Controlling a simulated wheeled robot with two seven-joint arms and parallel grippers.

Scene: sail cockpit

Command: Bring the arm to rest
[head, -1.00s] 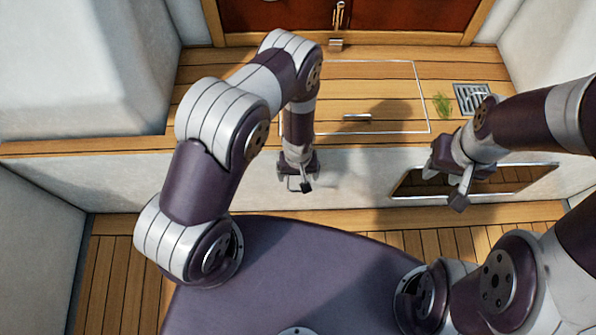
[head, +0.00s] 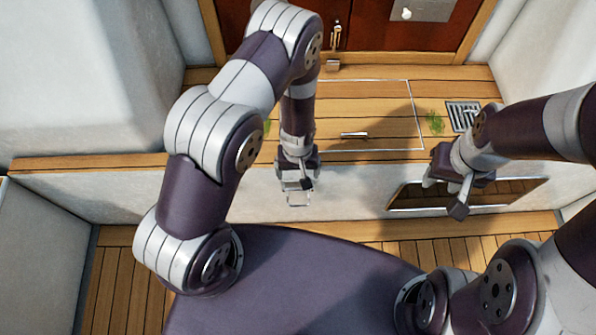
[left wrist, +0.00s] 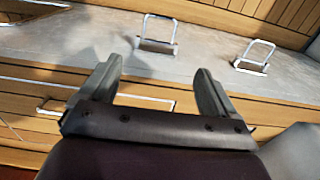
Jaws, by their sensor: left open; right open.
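My left arm comes in from the left in the head view and bends down to the left gripper (head: 297,185). That gripper hangs in front of the pale bench face, below the wooden seat edge. In the left wrist view the left gripper (left wrist: 154,75) has its two fingers wide apart with nothing between them. My right gripper (head: 452,192) is in front of the bench face at the right, open; I see nothing held in it.
A metal loop (head: 299,198) shows just below the left gripper; the left wrist view shows two loops (left wrist: 157,34) (left wrist: 254,56) on the grey face. The wooden seat has a hatch handle (head: 354,134), green tufts (head: 434,122) and a drain grate (head: 463,116). Wooden floor (head: 120,275) is clear at left.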

